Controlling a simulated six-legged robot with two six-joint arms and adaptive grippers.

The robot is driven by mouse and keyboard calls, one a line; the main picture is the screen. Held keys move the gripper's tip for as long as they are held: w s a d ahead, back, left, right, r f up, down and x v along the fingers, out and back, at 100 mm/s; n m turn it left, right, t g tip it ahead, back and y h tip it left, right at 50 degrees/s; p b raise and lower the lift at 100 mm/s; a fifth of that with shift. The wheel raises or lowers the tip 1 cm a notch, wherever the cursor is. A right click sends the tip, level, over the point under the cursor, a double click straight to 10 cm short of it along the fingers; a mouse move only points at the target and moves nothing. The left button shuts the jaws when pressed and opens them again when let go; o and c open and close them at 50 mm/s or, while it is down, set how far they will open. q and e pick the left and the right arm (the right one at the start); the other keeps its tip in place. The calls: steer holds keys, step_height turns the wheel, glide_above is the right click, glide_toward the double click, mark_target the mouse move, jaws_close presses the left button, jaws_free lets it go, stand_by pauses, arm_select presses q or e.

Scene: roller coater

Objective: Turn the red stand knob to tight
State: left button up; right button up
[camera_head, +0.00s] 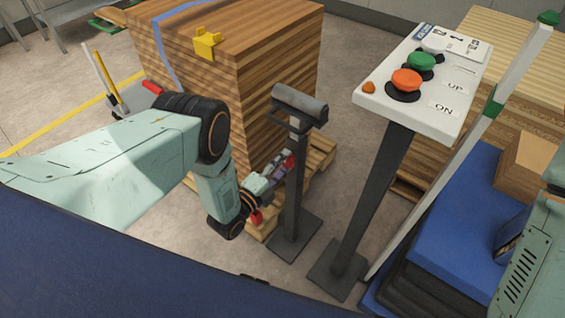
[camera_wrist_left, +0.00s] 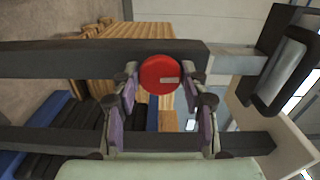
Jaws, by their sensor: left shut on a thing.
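My left gripper (camera_head: 279,171) is at the post, level with the knob. In the wrist view its two fingers (camera_wrist_left: 162,82) are on either side of the knob, shut on it. My right gripper is out of view.
A dark roller (camera_head: 300,104) tops the stand. A control box (camera_head: 421,75) with green and orange buttons stands on a slanted post to the right. A large wooden stack (camera_head: 262,85) is behind the stand. Blue-topped stacks (camera_head: 462,205) fill the right side.

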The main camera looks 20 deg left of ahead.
arm_select(q)
steer(key=shift+m, duration=0.3)
stand_by(0.4)
steer(key=o, duration=1.1)
steer(key=v, duration=1.2)
